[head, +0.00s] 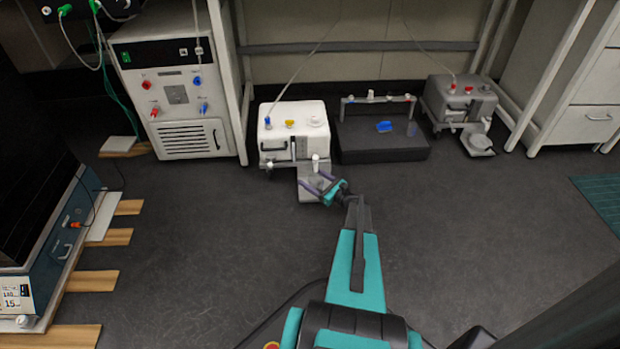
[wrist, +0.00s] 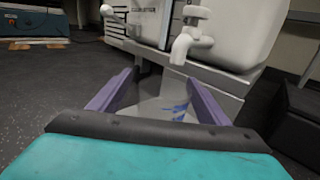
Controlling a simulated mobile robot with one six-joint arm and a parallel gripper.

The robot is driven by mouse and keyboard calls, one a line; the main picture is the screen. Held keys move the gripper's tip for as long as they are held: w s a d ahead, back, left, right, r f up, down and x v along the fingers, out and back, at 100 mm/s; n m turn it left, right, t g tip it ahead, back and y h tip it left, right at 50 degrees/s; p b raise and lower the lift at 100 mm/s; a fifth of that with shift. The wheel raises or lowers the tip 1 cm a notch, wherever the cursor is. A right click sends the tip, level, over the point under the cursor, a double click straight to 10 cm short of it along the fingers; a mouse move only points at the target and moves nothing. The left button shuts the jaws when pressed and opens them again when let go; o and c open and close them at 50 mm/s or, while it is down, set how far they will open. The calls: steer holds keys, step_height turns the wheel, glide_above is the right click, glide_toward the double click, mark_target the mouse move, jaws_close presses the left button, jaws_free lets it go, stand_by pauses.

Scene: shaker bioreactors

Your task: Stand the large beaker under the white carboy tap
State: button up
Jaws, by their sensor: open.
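The white carboy (head: 292,128) stands on the floor by the back wall, with its white tap (head: 316,160) at the front right. The tap (wrist: 185,42) hangs just beyond my fingers in the wrist view. A clear beaker with blue markings (wrist: 178,112) shows between my purple fingers, on the pale plate (head: 311,193) in front of the carboy. It looks upright, but its clear rim is hard to make out. My gripper (head: 319,183) is open around the beaker, with a finger on either side; whether they touch it I cannot tell. My gripper's body hides its near lower part.
A dark platform (head: 382,145) with a blue item (head: 384,127) stands right of the carboy. A grey carboy (head: 458,100) with its own plate is further right. A white cabinet unit (head: 172,90) stands left. The floor in front is clear.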

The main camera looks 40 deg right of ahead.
steer(key=s+d+p, duration=0.1)
steer(key=s+p, duration=0.3)
steer(key=s, duration=0.9)
steer(key=a+r+n+g+y+p, duration=0.3)
steer(key=a+n+g+p, duration=0.15)
steer(key=a, duration=0.95)
steer(key=w+a+r+n+g+y+p, duration=0.1)
steer(key=a+r+n+g+y+p, duration=0.35)
steer(key=a, duration=0.95)
steer(key=a+r+n+g+y+p, duration=0.1)
steer(key=a+n+g+p, duration=0.4)
steer(key=a, duration=0.8)
steer(key=s+a+r+n+g+h+p, duration=0.2)
steer(key=s+a+r+n+g+p, duration=0.1)
steer(key=s+a+r+n+p, duration=0.25)
steer(key=s+a+r+n+g+h+p, duration=0.1)
steer(key=s+a+r+n+g+p, duration=0.25)
steer(key=s+a+n, duration=0.35)
steer(key=s+a+r+n+g+h+p, duration=0.1)
steer(key=s+r+n+g+h+p, duration=0.2)
steer(key=s+r+n+h+p, duration=0.4)
steer(key=s+r+n+p, duration=0.1)
steer(key=s+r+p, duration=0.1)
steer(key=s+r, duration=0.2)
